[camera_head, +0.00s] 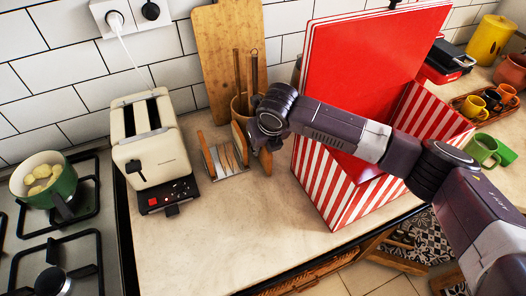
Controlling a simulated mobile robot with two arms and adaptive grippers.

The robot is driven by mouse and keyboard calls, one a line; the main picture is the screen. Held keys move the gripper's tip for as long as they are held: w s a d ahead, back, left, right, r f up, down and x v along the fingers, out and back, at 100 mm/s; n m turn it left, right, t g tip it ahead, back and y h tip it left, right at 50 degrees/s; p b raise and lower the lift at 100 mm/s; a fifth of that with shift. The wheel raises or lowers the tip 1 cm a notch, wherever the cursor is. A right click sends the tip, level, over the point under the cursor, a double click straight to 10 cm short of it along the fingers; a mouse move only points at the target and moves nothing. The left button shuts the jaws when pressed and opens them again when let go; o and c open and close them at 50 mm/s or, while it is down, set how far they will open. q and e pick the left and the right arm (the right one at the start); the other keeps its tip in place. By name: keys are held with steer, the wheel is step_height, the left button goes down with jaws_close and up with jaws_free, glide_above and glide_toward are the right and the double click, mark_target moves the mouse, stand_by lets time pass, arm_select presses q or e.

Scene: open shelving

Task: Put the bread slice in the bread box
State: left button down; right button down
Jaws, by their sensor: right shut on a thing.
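The bread box (342,207) is red and white striped and stands on the counter right of the middle. Its red lid (362,75) is raised, and my right arm crosses in front of the box. My right gripper (262,146) is left of the box, beside a small rack, and points down. It is shut on what looks like the bread slice (239,143), a tan piece with a brown edge at the gripper's left side. The gripper hides part of it. I cannot tell if the slice touches the rack. My left gripper is not in view.
A cream toaster (152,150) stands left of the rack (222,161). A cutting board (228,55) and a utensil holder (240,106) are behind. A stove with a green pot (62,187) is at far left. Mugs stand at right. The front counter (215,235) is clear.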

steer(key=shift+a+r+b, duration=0.1)
steer(key=shift+r+b, duration=0.2)
steer(key=shift+b, duration=0.3)
step_height(320, 180, up, 11)
steer(key=b, duration=0.2)
steer(key=s+a+b, duration=0.3)
steer(key=s+a, duration=0.9)
steer(key=s, duration=0.3)
steer(key=shift+s+a+r, duration=0.2)
steer(key=shift+s+a, duration=0.05)
steer(key=shift+a, duration=0.05)
